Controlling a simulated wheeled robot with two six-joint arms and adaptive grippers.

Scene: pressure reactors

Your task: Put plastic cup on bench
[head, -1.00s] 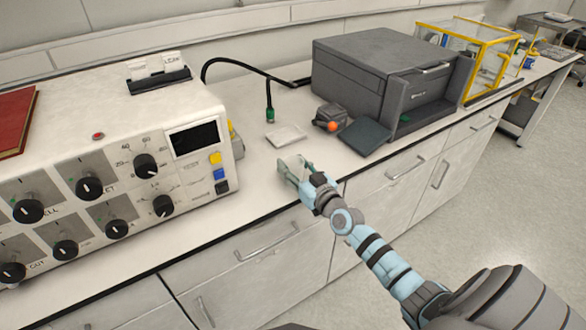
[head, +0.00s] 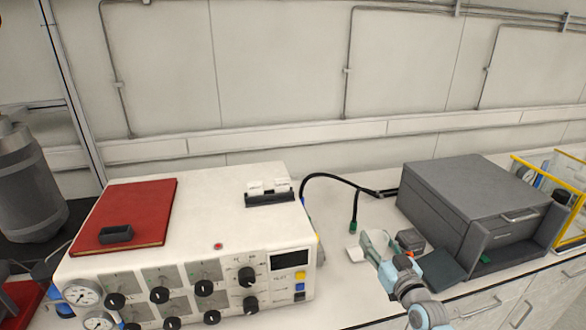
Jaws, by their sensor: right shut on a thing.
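My right gripper (head: 382,254) is over the bench (head: 340,284), to the right of the white control unit. It is shut on a pale greenish translucent thing (head: 376,243), which looks like the plastic cup. The fingers partly cover it, and I cannot tell whether it touches the bench top. My left gripper is not in view.
The white control unit (head: 215,213) carries a red book (head: 125,214) with a dark small object on it. A grey box-shaped machine (head: 465,200) stands to the right. A dark flat pad (head: 440,270), a small device (head: 410,240) and a black cable (head: 340,180) lie close to the gripper.

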